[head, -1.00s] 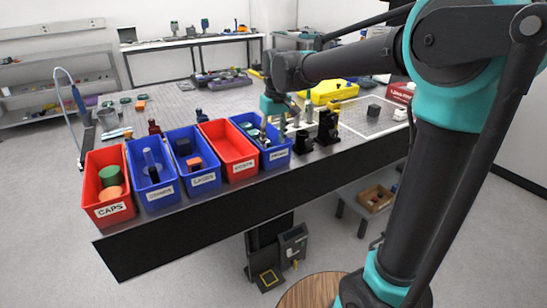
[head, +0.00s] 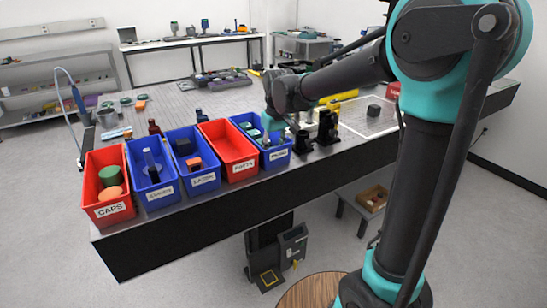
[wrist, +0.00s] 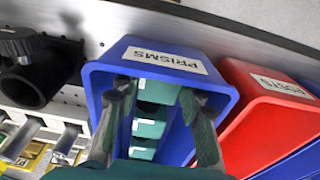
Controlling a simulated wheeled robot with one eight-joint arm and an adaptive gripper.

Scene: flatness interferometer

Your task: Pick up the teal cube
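Several teal cubes with pale faces lie in a row inside the blue bin labelled PRISMS (wrist: 110,64) in the wrist view. The nearest to the label is one teal cube (wrist: 160,92); two more teal blocks (wrist: 148,128) show below it in the picture. My gripper (wrist: 155,87) is open, its two fingers apart over the bin with the teal cubes showing between them. I cannot tell whether the fingers touch a cube. In the head view my gripper (head: 272,128) is low over the PRISMS bin (head: 279,158), partly hiding its contents.
A red POSTS bin (head: 240,170) stands just left of the PRISMS bin, with more bins beyond. Black mounts (head: 326,130) stand close on the right; one black mount (wrist: 30,70) shows in the wrist view.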

